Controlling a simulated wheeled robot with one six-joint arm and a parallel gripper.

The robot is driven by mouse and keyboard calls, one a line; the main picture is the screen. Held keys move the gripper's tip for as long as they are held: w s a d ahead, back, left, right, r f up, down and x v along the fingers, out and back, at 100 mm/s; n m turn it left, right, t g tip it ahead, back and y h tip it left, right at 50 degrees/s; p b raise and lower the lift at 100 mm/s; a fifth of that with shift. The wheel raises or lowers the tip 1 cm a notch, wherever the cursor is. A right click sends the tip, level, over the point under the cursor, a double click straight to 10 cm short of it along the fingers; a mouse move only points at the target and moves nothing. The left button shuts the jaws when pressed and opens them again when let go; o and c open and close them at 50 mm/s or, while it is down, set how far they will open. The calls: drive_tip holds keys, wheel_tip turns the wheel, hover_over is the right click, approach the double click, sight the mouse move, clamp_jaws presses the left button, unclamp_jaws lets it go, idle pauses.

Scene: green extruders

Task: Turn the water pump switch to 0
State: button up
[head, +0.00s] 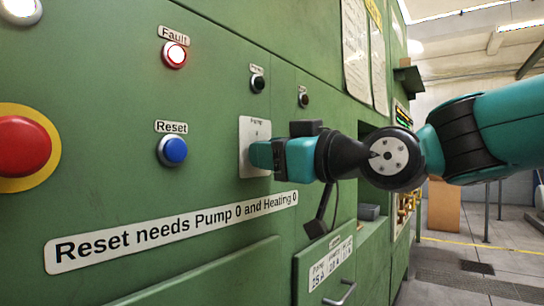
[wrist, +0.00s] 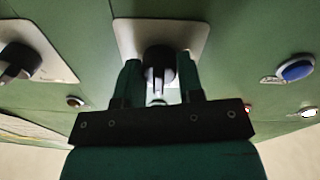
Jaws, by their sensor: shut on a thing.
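The water pump switch is a black rotary knob (wrist: 158,60) on a pale plate, which shows in the head view (head: 250,132) with a small label at its top, too small to read fully. My gripper (head: 264,155) is at the plate and hides the knob in the head view. In the wrist view my gripper (wrist: 160,72) has one finger on each side of the knob and is shut on it. I cannot tell which position the knob points to.
A second black knob (wrist: 17,62) on its own plate is beside it in the wrist view. A lit red Fault lamp (head: 174,54), a blue Reset button (head: 172,150) and a large red button (head: 24,146) are on the green panel. A sign (head: 172,230) reads "Reset needs Pump 0 and Heating 0".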

drive_tip(key=o, duration=0.9)
drive_tip(key=shift+p+v, duration=2.9)
drive_tip(key=shift+v, duration=5.9)
drive_tip(key=shift+a, duration=0.1)
